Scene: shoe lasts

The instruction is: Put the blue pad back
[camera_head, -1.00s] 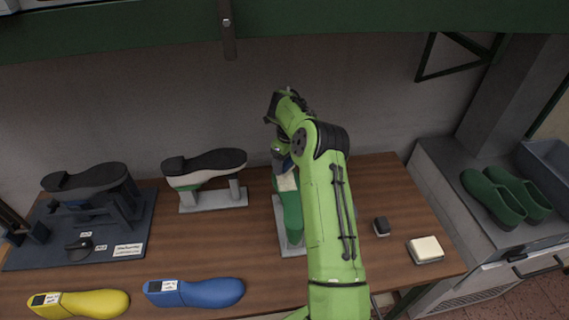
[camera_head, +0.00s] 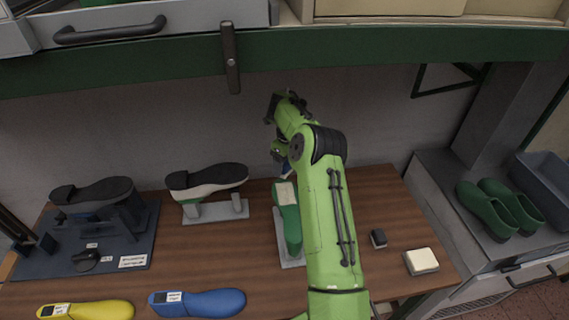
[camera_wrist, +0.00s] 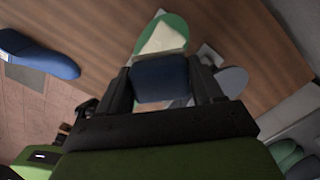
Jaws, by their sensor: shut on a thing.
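The blue pad (camera_wrist: 160,78) is a dark blue block between the two fingers of my gripper (camera_wrist: 160,70), which is shut on it. In the head view only a small blue bit of the pad (camera_head: 287,169) shows below my wrist. It is just beyond the heel end of a green shoe last (camera_head: 291,228), which lies on a grey stand, partly hidden by my arm. A cream patch (camera_head: 285,193) lies on the last. In the wrist view the green last (camera_wrist: 178,24) and its cream patch (camera_wrist: 163,38) show just past the pad. Whether pad and last touch is unclear.
A black-soled shoe (camera_head: 208,179) stands on a grey rack, left of the last. Yellow (camera_head: 95,311) and blue (camera_head: 205,303) lasts lie at the front. A small dark block (camera_head: 378,238) and a cream block (camera_head: 421,261) lie right. A green shelf edge (camera_head: 380,50) runs overhead.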

